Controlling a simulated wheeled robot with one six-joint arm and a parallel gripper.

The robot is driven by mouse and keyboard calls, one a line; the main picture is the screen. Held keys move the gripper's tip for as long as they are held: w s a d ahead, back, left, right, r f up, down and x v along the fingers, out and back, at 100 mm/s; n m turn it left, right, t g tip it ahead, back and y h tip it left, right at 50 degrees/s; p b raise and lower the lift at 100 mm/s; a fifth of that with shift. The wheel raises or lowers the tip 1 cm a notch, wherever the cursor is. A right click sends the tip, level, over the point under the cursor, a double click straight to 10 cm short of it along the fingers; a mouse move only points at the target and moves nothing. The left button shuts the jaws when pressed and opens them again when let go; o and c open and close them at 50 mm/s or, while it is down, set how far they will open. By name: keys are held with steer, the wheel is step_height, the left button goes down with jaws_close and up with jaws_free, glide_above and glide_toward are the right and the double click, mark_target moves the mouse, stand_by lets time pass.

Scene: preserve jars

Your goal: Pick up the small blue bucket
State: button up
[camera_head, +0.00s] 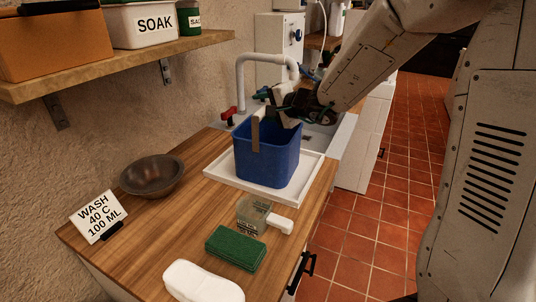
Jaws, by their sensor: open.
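The small blue bucket (268,160) stands upright on a white tray (303,188) on the wooden counter. A flat brownish strip (255,133) shows upright at its near left rim. My gripper (278,108) is open at the bucket's far rim, reaching in from the upper right. Its fingers are partly hidden, and I cannot tell whether they touch the rim. The inside of the bucket is mostly out of sight.
A white tap (240,88) and sink (325,128) are behind the bucket. A dark bowl (152,174), sign (97,213), clear measuring cup (251,214), green sponge (236,247) and white object (203,283) are on the counter. A shelf (120,65) juts out at upper left.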

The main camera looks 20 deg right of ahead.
jaws_close()
